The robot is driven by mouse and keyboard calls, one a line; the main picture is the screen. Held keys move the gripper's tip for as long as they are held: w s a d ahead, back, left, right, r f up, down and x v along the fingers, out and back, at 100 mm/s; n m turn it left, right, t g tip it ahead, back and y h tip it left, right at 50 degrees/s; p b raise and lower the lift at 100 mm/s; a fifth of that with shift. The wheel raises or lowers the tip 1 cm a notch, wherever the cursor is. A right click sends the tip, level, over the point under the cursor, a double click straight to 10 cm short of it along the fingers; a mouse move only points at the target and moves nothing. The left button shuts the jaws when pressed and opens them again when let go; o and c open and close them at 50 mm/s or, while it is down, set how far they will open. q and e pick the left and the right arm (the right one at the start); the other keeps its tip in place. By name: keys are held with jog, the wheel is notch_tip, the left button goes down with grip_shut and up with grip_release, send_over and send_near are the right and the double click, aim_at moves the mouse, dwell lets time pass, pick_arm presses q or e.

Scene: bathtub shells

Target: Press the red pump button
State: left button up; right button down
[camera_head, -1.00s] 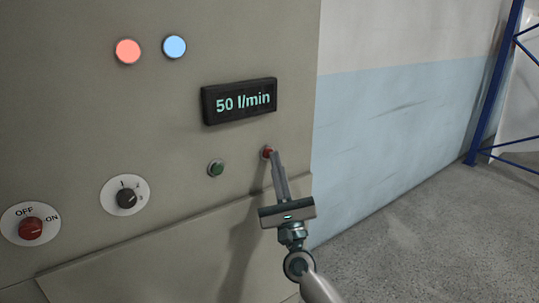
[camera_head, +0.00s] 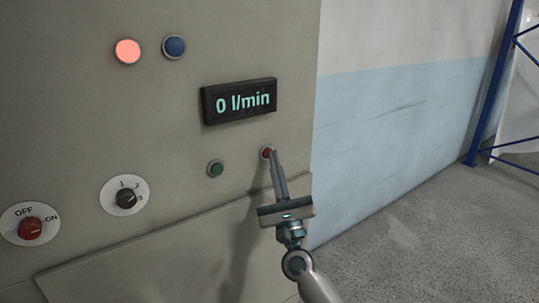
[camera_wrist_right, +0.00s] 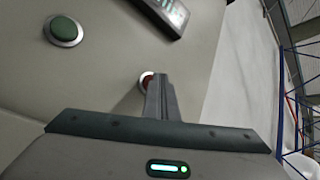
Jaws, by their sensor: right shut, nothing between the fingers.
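The red pump button (camera_head: 266,153) is on the beige panel, right of the green button (camera_head: 216,169) and below the display (camera_head: 239,101), which reads 0 l/min. My right gripper (camera_head: 273,155) is shut and empty, its fingertips at the red button and partly covering it. In the right wrist view the red button (camera_wrist_right: 147,80) shows behind the fingertips (camera_wrist_right: 157,80); I cannot tell whether they touch it. The red lamp (camera_head: 128,51) is lit and the blue lamp (camera_head: 174,47) is dark. My left gripper is not in view.
A red OFF/ON knob (camera_head: 31,228) and a black numbered selector knob (camera_head: 126,198) are at the panel's lower left. The lower panel section (camera_head: 170,255) juts out below. Open floor (camera_head: 430,230) and a blue rack (camera_head: 490,100) are at the right.

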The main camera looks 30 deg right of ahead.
jog(key=shift+s, duration=0.1)
jog(key=shift+s+d, duration=0.1)
jog(key=shift+s, duration=0.55)
jog(key=shift+s+d+p, duration=0.2)
jog(key=shift+s+p, duration=0.15)
jog(key=shift+s, duration=2.15)
